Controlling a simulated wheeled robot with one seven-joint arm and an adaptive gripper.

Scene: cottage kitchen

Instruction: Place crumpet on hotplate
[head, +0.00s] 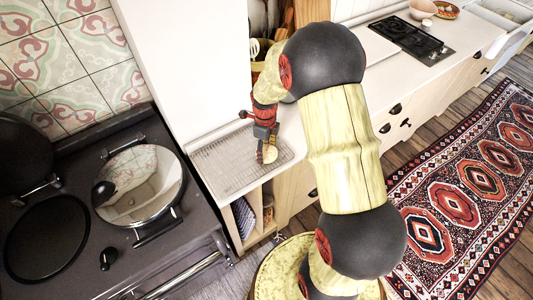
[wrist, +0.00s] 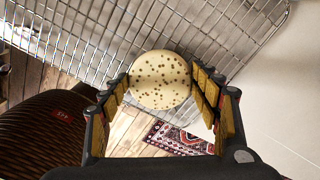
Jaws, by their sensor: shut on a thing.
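The crumpet (wrist: 160,80) is round, pale and dotted with small holes. In the wrist view it sits between the two fingers of my gripper (wrist: 163,92), which is shut on it. In the head view my gripper (head: 266,146) is over the right part of the wire rack, with the crumpet (head: 270,155) at its tips. I cannot tell whether the crumpet touches the rack. The dark round hotplate (head: 45,240) is bare on the range at the left, its dark lid (head: 20,155) raised behind it. A shiny domed lid (head: 138,185) covers the other round plate.
The wire rack (head: 215,165) lies on the counter beside the range (head: 170,250); it also shows in the wrist view (wrist: 90,35). A white wall block (head: 185,60) rises behind the rack. A black hob (head: 412,38) and a patterned rug (head: 465,180) lie to the right.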

